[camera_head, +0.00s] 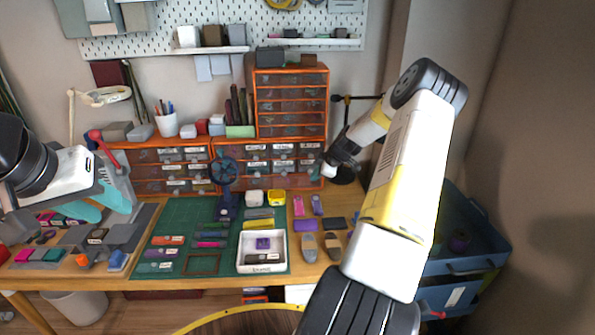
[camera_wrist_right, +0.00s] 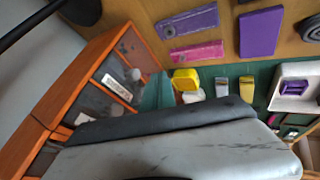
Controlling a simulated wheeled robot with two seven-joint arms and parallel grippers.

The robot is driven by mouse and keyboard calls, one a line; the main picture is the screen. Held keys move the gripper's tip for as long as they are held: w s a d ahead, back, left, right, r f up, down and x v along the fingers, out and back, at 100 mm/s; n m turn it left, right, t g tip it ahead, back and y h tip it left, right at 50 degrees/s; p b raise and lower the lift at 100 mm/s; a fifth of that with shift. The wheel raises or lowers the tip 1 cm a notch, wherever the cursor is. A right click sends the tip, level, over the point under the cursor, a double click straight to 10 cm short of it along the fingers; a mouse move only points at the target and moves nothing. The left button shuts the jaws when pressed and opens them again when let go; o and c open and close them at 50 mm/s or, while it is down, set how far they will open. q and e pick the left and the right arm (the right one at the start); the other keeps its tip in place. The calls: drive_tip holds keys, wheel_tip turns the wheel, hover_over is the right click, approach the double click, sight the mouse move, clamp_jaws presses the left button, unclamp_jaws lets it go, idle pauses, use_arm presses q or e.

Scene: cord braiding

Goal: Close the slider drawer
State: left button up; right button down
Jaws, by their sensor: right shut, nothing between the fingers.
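The low orange drawer cabinet (camera_head: 270,187) stands at the back of the bench with clear-fronted, labelled drawers. Its labels are too small to read, so I cannot tell which is the slider drawer or whether one sticks out. In the right wrist view, the cabinet (camera_wrist_right: 88,55) shows at the left, with a labelled drawer front (camera_wrist_right: 118,88) and round knobs. My right gripper (camera_head: 328,170) is shut and empty, at the cabinet's right end; contact is unclear.
A blue fan (camera_head: 226,172) stands before the cabinet. A white tray (camera_head: 241,262) lies on the green mat (camera_head: 165,235). A yellow box (camera_head: 276,198) and purple and pink pieces lie near the cabinet's right front. A taller orange cabinet (camera_head: 252,95) stands on top. A blue bin (camera_head: 480,265) is at right.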

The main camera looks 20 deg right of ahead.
drive_tip(key=v, duration=0.8)
drive_tip(key=s+a+r+m+g+h, duration=0.1)
drive_tip(key=s+a+r+m, duration=0.1)
drive_tip(key=s+a+r, duration=0.6)
drive_tip(key=s+a+r+m+g, duration=0.1)
drive_tip(key=s+a+r+m, duration=0.2)
drive_tip(key=s+a+r, duration=0.55)
drive_tip(key=s+a+r+m, duration=0.3)
drive_tip(key=s+a, duration=0.1)
drive_tip(key=s, duration=0.5)
drive_tip(key=s+a+r+m+t, duration=0.1)
drive_tip(key=s+a+r+m, duration=0.2)
drive_tip(key=s, duration=0.6)
drive_tip(key=a+m, duration=0.1)
drive_tip(key=a, duration=0.1)
drive_tip(key=shift+a+r+y, duration=0.25)
drive_tip(key=shift+a+y, duration=0.05)
drive_tip(key=shift+y, duration=0.1)
